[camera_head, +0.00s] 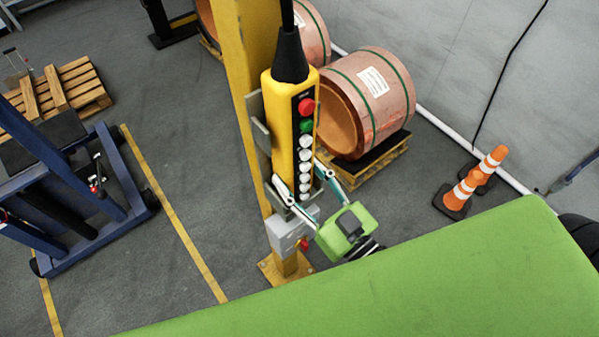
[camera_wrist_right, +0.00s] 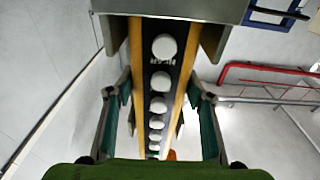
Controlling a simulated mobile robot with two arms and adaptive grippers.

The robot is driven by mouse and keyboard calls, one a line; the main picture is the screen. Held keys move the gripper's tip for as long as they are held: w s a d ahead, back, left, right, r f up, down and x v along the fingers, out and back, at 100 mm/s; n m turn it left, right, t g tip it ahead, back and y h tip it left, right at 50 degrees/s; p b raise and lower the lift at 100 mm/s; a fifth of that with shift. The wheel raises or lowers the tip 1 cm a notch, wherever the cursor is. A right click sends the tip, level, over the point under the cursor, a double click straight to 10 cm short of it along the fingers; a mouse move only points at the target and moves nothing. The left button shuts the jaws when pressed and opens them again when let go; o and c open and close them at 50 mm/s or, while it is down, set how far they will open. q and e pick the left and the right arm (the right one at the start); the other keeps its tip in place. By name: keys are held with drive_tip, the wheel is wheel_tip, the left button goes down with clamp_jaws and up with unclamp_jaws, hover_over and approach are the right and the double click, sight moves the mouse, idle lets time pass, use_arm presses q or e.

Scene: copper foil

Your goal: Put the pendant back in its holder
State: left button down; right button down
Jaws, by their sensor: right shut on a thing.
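The pendant (camera_head: 279,110) is a long yellow control box with a black face, a red button, a green button and several white ones. It is upright in front of the yellow post, its black cable rising from the top. My right gripper (camera_head: 302,188) is shut on its lower part, one finger on each side. The wrist view shows the pendant's button face (camera_wrist_right: 157,85) between the fingers (camera_wrist_right: 158,120). The grey metal holder (camera_head: 259,125) on the post shows just left of and behind the pendant; most of it is hidden. I cannot tell whether the pendant is seated. My left gripper is out of view.
The yellow post (camera_head: 238,60) stands behind the pendant, with a grey box (camera_head: 284,232) low on it. A copper foil roll (camera_head: 372,100) sits on a pallet to the right, near orange cones (camera_head: 468,186). A blue frame (camera_head: 95,215) stands left; floor between is clear.

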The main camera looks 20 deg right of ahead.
drive_tip(key=shift+r, duration=0.15)
drive_tip(key=c, duration=0.9)
unclamp_jaws()
drive_tip(key=shift+f, duration=0.25)
drive_tip(key=shift+s+d+f, duration=0.1)
drive_tip(key=shift+s+d, duration=0.05)
drive_tip(key=shift+s, duration=0.3)
drive_tip(key=v, duration=1.1)
drive_tip(key=s+d+f+m+g+h+b, duration=0.1)
drive_tip(key=f+g+h, duration=0.15)
drive_tip(key=f, duration=0.95)
drive_tip(key=s+d+f+g+h, duration=0.1)
drive_tip(key=f+g, duration=0.2)
drive_tip(key=f, duration=1)
drive_tip(key=s+d+f+m+g+h+b, duration=0.1)
drive_tip(key=d+f+g, duration=0.1)
drive_tip(key=f, duration=1)
drive_tip(key=s+d+f+g, duration=0.1)
drive_tip(key=s+f+g, duration=0.2)
drive_tip(key=s+f, duration=0.2)
drive_tip(key=s+d+f+g+h+b, duration=0.1)
drive_tip(key=s+f+g, duration=0.2)
drive_tip(key=s+f, duration=0.3)
drive_tip(key=s+d+f+g+h+b, duration=0.1)
drive_tip(key=s+d+f+g, duration=0.1)
drive_tip(key=s+f, duration=0.4)
wheel_tip(320, 180, down, 6)
drive_tip(key=shift+s+r+g, duration=0.1)
drive_tip(key=shift+r+g, duration=0.05)
drive_tip(key=shift+g, duration=0.7)
